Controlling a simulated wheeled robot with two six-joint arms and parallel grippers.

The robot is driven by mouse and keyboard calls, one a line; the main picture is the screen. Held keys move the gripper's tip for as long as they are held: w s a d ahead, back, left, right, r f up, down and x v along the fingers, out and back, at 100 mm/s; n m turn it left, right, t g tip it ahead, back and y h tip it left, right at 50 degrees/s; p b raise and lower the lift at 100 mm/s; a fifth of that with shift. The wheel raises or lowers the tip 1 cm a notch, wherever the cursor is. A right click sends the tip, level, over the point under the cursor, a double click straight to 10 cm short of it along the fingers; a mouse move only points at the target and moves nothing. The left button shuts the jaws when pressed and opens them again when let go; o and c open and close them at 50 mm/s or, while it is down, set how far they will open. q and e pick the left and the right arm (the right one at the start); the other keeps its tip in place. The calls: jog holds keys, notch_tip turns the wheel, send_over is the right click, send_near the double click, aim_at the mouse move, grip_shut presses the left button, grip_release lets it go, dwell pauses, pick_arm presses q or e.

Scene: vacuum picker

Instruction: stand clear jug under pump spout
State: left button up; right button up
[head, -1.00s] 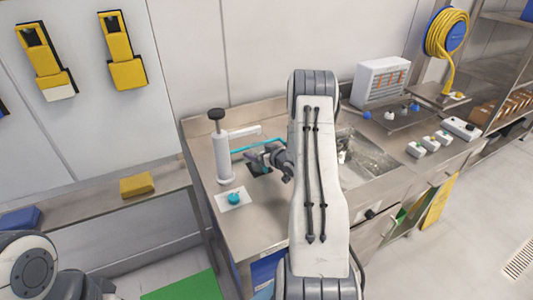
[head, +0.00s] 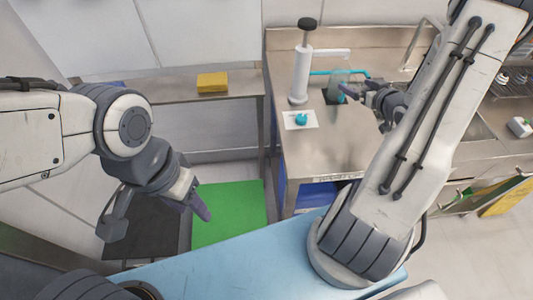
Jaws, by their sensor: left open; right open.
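The white pump (head: 300,72) with a black knob stands on the steel counter. Its spout (head: 332,53) points right. A faint clear shape, apparently the clear jug (head: 339,80), is below the spout at a dark square pad (head: 330,96); its outline is hard to make out. My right gripper (head: 346,91) is open with its fingertips at the jug's right side; I cannot tell whether they touch it. My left gripper (head: 203,208) is open and empty, low at the left, away from the counter.
A teal knob on a white card (head: 300,119) lies in front of the pump. A teal hose (head: 357,73) runs behind the jug. A yellow block (head: 212,82) sits on the left shelf. A green mat (head: 230,213) lies on the floor.

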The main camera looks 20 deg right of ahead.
jog(key=w+a+r+n+g, duration=0.25)
jog(key=w+a, duration=0.25)
jog(key=a, duration=0.5)
jog(key=s+a+r+n+g+y, duration=0.1)
jog(key=s+a+g, duration=0.1)
jog(key=a, duration=0.6)
jog(key=s+a+r+g, duration=0.1)
jog(key=s+a+g, duration=0.1)
jog(key=a, duration=0.6)
jog(key=s+a+r+n+g, duration=0.1)
jog(key=s+a+g, duration=0.1)
jog(key=s+a, duration=0.3)
jog(key=s+a+r+n+g, duration=0.1)
jog(key=s+a, duration=0.4)
jog(key=s, duration=0.7)
jog(key=s+a+r+n+g+y, duration=0.1)
jog(key=s+a+g, duration=0.3)
jog(key=s, duration=0.5)
jog(key=shift+s+a+r+n, duration=0.15)
jog(key=shift+s+a+n, duration=0.05)
jog(key=shift+a+n, duration=0.7)
